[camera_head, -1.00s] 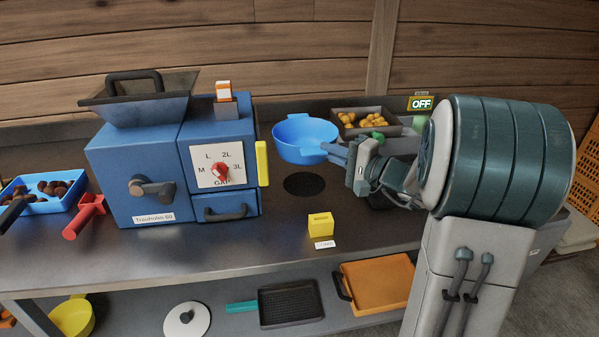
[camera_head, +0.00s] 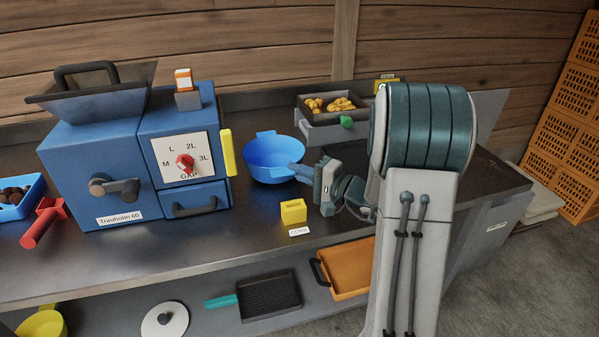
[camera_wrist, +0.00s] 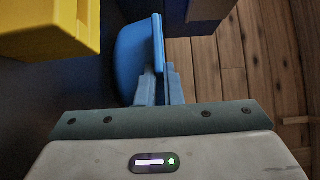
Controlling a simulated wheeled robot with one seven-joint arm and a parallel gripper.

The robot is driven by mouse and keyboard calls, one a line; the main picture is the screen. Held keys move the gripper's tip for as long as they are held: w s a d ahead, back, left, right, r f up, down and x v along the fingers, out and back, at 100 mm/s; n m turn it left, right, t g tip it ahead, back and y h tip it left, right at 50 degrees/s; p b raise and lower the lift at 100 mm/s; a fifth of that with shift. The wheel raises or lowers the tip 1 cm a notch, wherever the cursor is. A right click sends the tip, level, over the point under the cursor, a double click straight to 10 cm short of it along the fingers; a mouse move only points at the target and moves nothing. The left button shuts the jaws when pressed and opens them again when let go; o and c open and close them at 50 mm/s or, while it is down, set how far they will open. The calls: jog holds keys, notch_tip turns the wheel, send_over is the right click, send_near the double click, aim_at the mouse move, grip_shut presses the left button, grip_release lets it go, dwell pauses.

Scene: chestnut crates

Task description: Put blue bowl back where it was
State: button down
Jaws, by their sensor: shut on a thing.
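The blue bowl (camera_head: 270,160) is upright over the dark bench, just right of the blue machine. My gripper (camera_head: 304,173) is shut on the bowl's right-side handle. In the wrist view, the fingers (camera_wrist: 160,88) close on the bowl's blue edge (camera_wrist: 132,62). The dark round spot on the bench is hidden behind the bowl. I cannot tell whether the bowl's base touches the bench.
The blue machine (camera_head: 95,170) with its yellow handle (camera_head: 227,152) stands close left of the bowl. A yellow block (camera_head: 293,211) is in front. A lower shelf holds a grill pan (camera_head: 268,295) and an orange tray (camera_head: 350,267).

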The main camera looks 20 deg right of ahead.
jog(key=shift+f, duration=0.15)
jog(key=c, duration=1.6)
grip_release()
jog(key=shift+r, duration=0.3)
jog(key=v, duration=1.2)
jog(key=shift+f, duration=0.2)
